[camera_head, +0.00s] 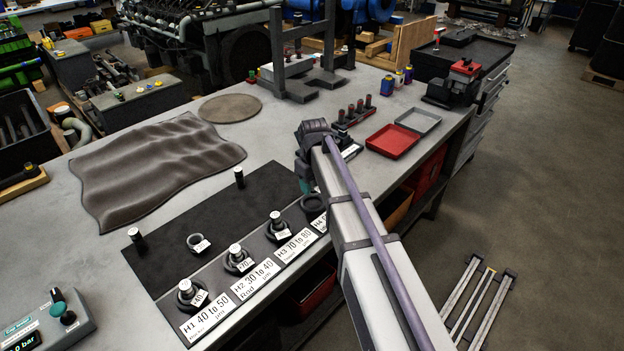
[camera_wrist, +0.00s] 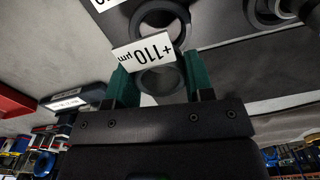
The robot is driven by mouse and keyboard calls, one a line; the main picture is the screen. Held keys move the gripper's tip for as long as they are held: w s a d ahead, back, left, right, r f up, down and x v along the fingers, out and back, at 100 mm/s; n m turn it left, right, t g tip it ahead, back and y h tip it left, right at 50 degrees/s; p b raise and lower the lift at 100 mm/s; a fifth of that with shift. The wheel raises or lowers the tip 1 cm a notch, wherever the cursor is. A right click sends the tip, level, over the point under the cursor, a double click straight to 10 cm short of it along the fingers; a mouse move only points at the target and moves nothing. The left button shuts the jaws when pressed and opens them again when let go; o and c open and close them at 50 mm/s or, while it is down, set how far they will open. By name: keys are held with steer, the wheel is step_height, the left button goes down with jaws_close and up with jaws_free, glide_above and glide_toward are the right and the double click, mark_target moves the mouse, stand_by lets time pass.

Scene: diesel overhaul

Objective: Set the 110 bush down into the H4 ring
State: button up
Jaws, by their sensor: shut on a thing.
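The 110 bush (camera_wrist: 163,82), a grey ring with a white "+110 µm" tag (camera_wrist: 143,53), sits between the two green fingers of my gripper (camera_wrist: 158,88) in the wrist view. My gripper is shut on it. The dark H4 ring (camera_wrist: 163,18) shows just beyond the bush, partly covered by the tag. In the head view the H4 ring (camera_head: 313,203) is at the right end of the row on the dark mat, beside my gripper (camera_head: 305,186). My arm hides part of the H4 label (camera_head: 320,223) and the bush there. The exact gap between bush and ring cannot be told.
Rings H1 (camera_head: 190,293), H2 (camera_head: 238,260) and H3 (camera_head: 277,228) hold tagged parts left of H4. A loose tagged bush (camera_head: 196,241) lies on the mat (camera_head: 165,255). Dark pins (camera_head: 239,177) stand there. A red tray (camera_head: 392,141) lies beyond my arm.

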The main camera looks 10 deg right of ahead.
mark_target(315, 209)
steer(key=shift+f+b, duration=2.95)
steer(key=shift+f, duration=0.05)
steer(key=shift+s, duration=0.3)
steer(key=shift+s+f+b, duration=0.2)
steer(key=shift+s+b, duration=0.2)
steer(key=shift+b, duration=0.05)
steer(key=o, duration=0.7)
steer(key=shift+o, duration=1.5)
step_height(315, 209, up, 12)
steer(key=p, duration=1.2)
steer(key=shift+w+p, duration=0.3)
steer(key=shift+w, duration=0.1)
steer(key=shift+w+f, duration=0.1)
steer(key=shift+f, duration=0.05)
